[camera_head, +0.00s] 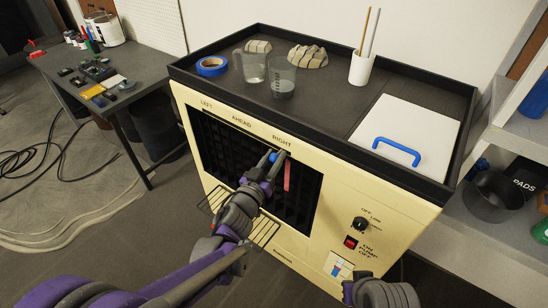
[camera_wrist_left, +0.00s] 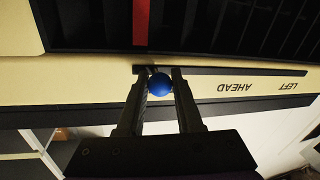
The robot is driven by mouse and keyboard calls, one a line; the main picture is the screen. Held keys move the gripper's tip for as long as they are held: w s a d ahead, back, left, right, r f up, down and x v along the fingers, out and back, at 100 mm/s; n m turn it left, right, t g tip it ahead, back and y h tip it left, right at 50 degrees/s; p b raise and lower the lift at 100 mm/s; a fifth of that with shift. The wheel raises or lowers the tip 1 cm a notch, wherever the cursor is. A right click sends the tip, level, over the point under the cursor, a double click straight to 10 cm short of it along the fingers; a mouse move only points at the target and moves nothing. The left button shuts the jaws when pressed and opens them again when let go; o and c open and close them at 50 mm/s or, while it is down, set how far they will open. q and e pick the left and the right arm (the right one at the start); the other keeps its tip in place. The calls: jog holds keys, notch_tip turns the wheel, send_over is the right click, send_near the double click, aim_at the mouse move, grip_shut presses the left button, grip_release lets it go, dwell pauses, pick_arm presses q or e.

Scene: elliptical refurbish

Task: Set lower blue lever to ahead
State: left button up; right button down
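The cream cooler unit (camera_head: 385,215) has a dark grille with LEFT, AHEAD and RIGHT printed above it. The blue lever knob (camera_head: 273,158) is below the RIGHT label, at that end of the slot. My left gripper (camera_head: 278,160) is at the knob. In the left wrist view, the blue knob (camera_wrist_left: 159,84) sits between the two fingers of my left gripper (camera_wrist_left: 160,78), with little or no gap on either side. The lever's stem is mostly hidden.
A red strip (camera_head: 287,176) hangs at the grille close to my left gripper. The black tray top (camera_head: 330,110) holds cups, tape, stones and a lid with a blue handle (camera_head: 397,150). A side table stands left and shelves stand right. Floor in front-left is open, with cables.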

pick_arm(q)
grip_shut()
dwell(1.0)
